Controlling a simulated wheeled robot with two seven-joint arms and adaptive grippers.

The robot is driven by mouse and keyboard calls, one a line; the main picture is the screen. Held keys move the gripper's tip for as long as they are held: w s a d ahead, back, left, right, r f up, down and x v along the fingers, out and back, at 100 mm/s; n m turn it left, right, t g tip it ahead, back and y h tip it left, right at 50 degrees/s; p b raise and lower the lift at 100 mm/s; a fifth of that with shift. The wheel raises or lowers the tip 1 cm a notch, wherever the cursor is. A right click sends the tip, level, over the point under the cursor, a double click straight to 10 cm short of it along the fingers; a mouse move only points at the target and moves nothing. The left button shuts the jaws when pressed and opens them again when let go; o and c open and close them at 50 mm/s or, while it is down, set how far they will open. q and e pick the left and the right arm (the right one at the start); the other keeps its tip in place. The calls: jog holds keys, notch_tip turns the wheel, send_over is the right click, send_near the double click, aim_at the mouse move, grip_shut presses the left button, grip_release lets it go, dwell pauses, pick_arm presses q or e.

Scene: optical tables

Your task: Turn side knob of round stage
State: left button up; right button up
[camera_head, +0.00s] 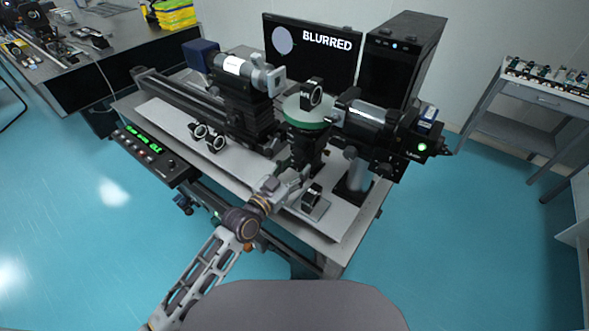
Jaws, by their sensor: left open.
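The round stage (303,117) has a pale green disc top and stands on a dark post near the middle of the optical table (328,249). A small black ring-shaped mount (311,94) stands upright on the disc. My left gripper (297,178) reaches in from the lower left and is just below the disc, in front of the dark post. Its fingers are open, and I see nothing held in them. I cannot make out the side knob clearly; the gripper and dark parts overlap there. My right gripper is out of view.
A monitor (340,58) reading "BLURRED" stands behind. A silver-black barrel (366,115) is right of the stage, and a long rail (183,96) is left. A small black mount on a plate (312,199) stands close to my gripper. A control box (150,153) is at the left edge.

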pick_arm(q)
jog(key=c, duration=1)
jog(key=shift+n+p, duration=0.4)
jog(key=shift+p, duration=0.05)
jog(key=o, duration=1)
jog(key=shift+v, duration=6)
